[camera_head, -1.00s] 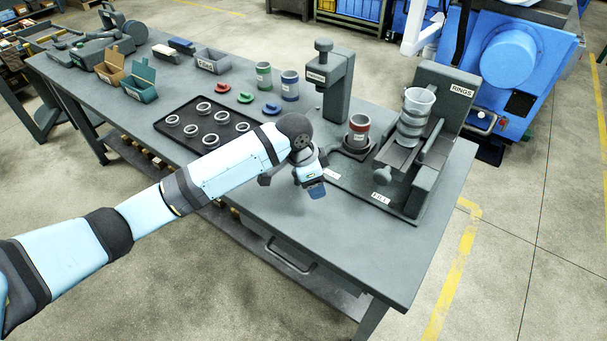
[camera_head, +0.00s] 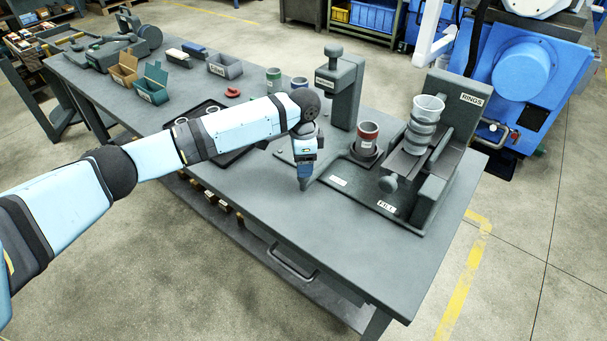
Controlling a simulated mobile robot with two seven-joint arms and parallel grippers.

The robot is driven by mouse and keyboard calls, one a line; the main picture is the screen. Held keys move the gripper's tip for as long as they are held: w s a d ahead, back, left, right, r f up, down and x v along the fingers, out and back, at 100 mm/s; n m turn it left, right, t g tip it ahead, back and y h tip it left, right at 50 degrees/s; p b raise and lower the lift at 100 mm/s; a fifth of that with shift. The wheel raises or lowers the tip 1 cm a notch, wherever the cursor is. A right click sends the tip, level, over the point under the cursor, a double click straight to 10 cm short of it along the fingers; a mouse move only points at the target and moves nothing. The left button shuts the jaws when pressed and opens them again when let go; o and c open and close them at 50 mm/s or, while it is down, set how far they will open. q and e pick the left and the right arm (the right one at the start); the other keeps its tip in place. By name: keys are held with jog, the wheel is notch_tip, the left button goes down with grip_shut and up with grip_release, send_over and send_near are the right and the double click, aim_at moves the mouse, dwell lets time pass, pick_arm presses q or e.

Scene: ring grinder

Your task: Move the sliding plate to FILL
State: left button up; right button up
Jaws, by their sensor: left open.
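The grey ring machine (camera_head: 459,138) stands at the bench's right end, with a RINGS label on its upright and a FILL label (camera_head: 386,206) on its base edge. A flat grey plate (camera_head: 403,163), which looks like the sliding plate, lies under the clear cup with stacked grey rings (camera_head: 422,127). A round grey knob (camera_head: 388,184) is at its front. My left gripper (camera_head: 304,187) is open and points down, left of the knob and apart from it. Its fingers show small and nearly edge-on. My right gripper is out of view.
My left arm partly covers the black ring tray (camera_head: 237,153). The bench top (camera_head: 355,240) is clear in front of the machine.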

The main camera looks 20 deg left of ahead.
pick_arm(q)
jog(key=shift+f, duration=2.6)
grip_shut()
jog(key=s+d+p, duration=0.1)
jog(key=d+p, duration=0.1)
jog(key=d, duration=0.1)
jog(key=s+d+p, duration=0.1)
jog(key=d+p, duration=0.1)
jog(key=d, duration=0.2)
jog(key=s+d+p, duration=0.1)
jog(key=d+p, duration=0.1)
jog(key=d, duration=0.1)
jog(key=shift+s+d+r, duration=0.15)
jog(key=shift+s+d, duration=0.15)
jog(key=shift+s, duration=0.1)
jog(key=shift+s+d, duration=0.1)
jog(key=shift+d, duration=0.25)
grip_release()
